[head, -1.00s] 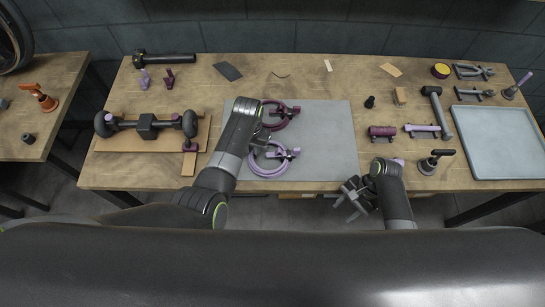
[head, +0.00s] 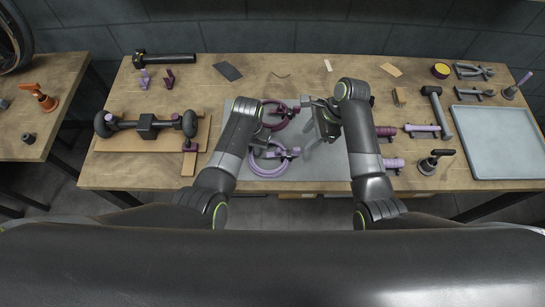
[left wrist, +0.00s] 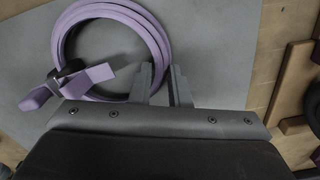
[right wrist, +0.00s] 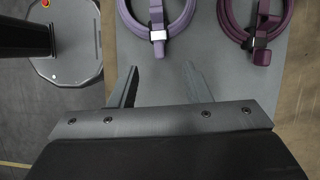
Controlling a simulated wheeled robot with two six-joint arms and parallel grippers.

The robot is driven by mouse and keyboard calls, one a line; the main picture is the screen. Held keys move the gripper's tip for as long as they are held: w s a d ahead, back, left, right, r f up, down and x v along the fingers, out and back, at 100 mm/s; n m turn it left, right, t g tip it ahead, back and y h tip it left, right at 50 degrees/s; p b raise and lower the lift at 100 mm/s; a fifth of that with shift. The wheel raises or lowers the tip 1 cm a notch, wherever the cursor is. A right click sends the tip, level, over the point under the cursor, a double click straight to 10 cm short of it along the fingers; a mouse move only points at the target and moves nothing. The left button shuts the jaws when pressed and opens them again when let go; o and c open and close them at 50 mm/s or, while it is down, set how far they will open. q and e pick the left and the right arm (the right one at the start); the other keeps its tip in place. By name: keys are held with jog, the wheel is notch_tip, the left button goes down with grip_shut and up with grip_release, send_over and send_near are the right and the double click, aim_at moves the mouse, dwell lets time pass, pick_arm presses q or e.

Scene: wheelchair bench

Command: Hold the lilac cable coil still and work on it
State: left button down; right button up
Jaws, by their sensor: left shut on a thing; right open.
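The lilac cable coil (head: 268,175) lies on the grey mat, with a lilac clip piece across its right side. In the left wrist view the coil (left wrist: 160,45) is at the upper left, and my left gripper (left wrist: 166,78) is shut on its edge. In the head view my left arm hides part of the coil's left side. My right gripper (head: 319,118) is open and empty over the mat, right of the coils. In the right wrist view its fingers (right wrist: 160,75) are apart, with the lilac coil (right wrist: 125,14) and its clip beyond them.
A dark purple coil (head: 283,124) lies just behind the lilac one on the grey mat (head: 335,172). Dark purple and lilac cylinders (head: 393,163), a hammer (head: 439,112) and a blue-grey tray (head: 495,145) are to the right. A wheeled axle part (head: 148,127) is on the left.

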aim_at(298, 148)
jog(key=shift+x, duration=3.35)
jog(key=shift+c, duration=0.3)
grip_shut()
